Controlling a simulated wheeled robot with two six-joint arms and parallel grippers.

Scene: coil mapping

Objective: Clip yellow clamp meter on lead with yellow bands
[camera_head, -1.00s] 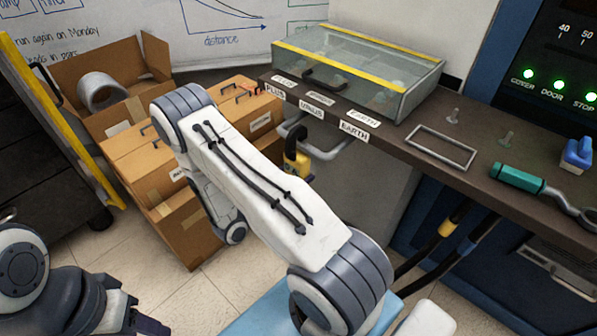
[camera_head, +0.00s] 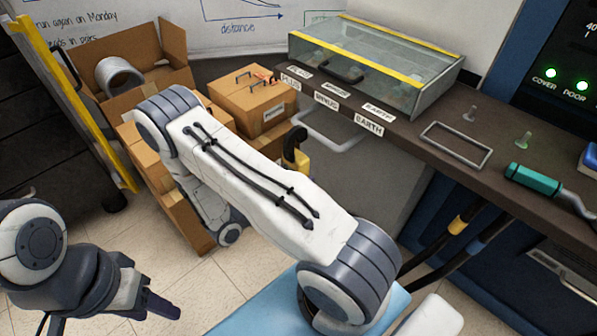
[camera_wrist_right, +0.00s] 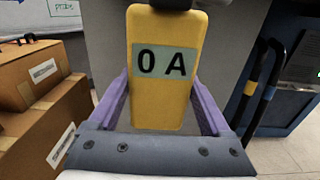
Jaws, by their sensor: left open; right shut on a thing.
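The yellow clamp meter (camera_head: 303,163) with a black top shows beyond my right arm in the head view, partly hidden by it. In the right wrist view the meter (camera_wrist_right: 160,112) is upright and its display reads "0 A". My right gripper (camera_wrist_right: 159,78) is shut on it, one purple finger on each side. Its jaw is mostly cut off at the top. Two dark leads (camera_head: 487,235) hang below the bench at right; a yellow band (camera_head: 457,225) shows on one. The banded leads (camera_wrist_right: 250,87) are right of the meter in the wrist view. My left gripper (camera_head: 155,305) is empty, low at left.
A dark bench (camera_head: 455,165) carries a clear-lidded case (camera_head: 375,65), a metal frame (camera_head: 455,143) and a green-handled tool (camera_head: 532,179). Cardboard boxes (camera_head: 252,100) stand behind my right arm. A yellow-edged dark rack (camera_head: 70,100) stands at left.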

